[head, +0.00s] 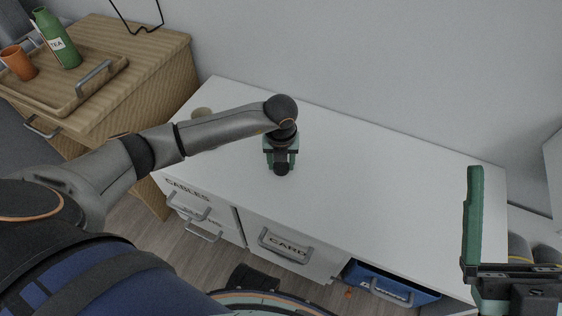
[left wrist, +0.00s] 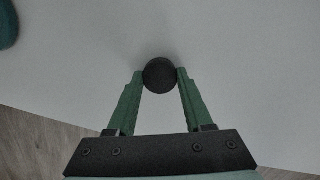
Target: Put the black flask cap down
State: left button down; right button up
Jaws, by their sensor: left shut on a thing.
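The black flask cap (head: 282,169) is a small dark round piece over the white desk top (head: 370,190). My left gripper (head: 281,163) points down over the desk, left of its middle, and is shut on the cap. In the left wrist view the cap (left wrist: 160,75) sits between the two green fingertips (left wrist: 160,78), with white surface around it. I cannot tell whether the cap touches the desk. My right gripper (head: 505,220) is at the right edge of the head view; one green finger shows, far out on its rail, and the other is out of frame.
A teal thing (left wrist: 8,25) shows at the left wrist view's corner. A wooden cabinet (head: 150,75) at left bears a tray (head: 105,75), green bottle (head: 58,40) and orange cup (head: 18,63). The desk's right half is clear.

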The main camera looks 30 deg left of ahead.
pick_arm(q)
jog(key=shift+c, duration=1.5)
grip_release()
jog(key=shift+f, duration=0.1)
